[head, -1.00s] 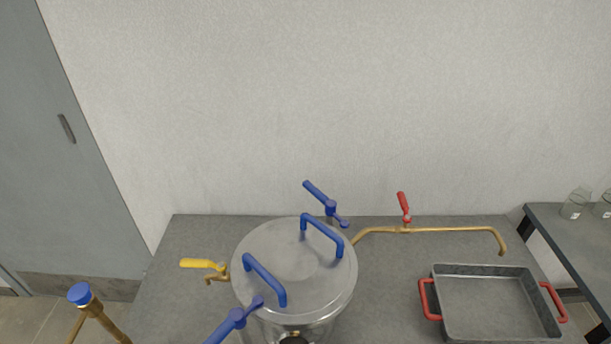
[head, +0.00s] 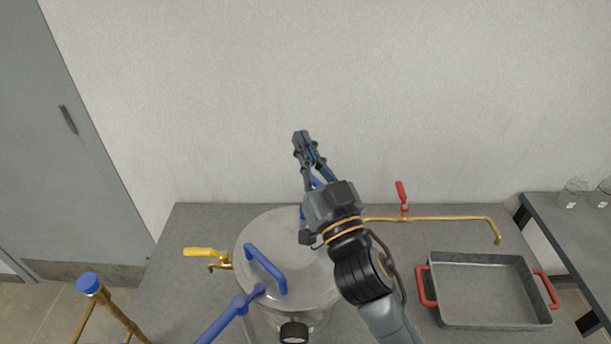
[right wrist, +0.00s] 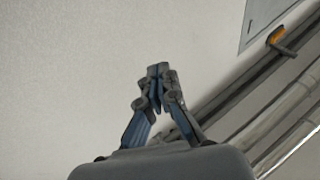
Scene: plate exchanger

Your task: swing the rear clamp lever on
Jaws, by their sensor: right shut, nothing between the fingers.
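The steel vessel with its round lid (head: 262,228) stands on the grey bench. The rear clamp lever (head: 317,182) is blue and sits behind the lid; my right gripper and wrist hide most of it. My right gripper (head: 300,137) is shut and empty, its fingers pointing up and away above the rear lever. I cannot tell whether it touches the lever. In the right wrist view the closed fingertips (right wrist: 158,70) show against the pale wall. The front clamp lever (head: 225,319) is blue and points toward the lower left. My left gripper is not in view.
Blue lid handle (head: 266,268) stands on the lid. Yellow-handled tap (head: 205,253) is at left, brass pipe with red lever (head: 402,194) at right. A grey tray (head: 483,292) with red handles lies on the right.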

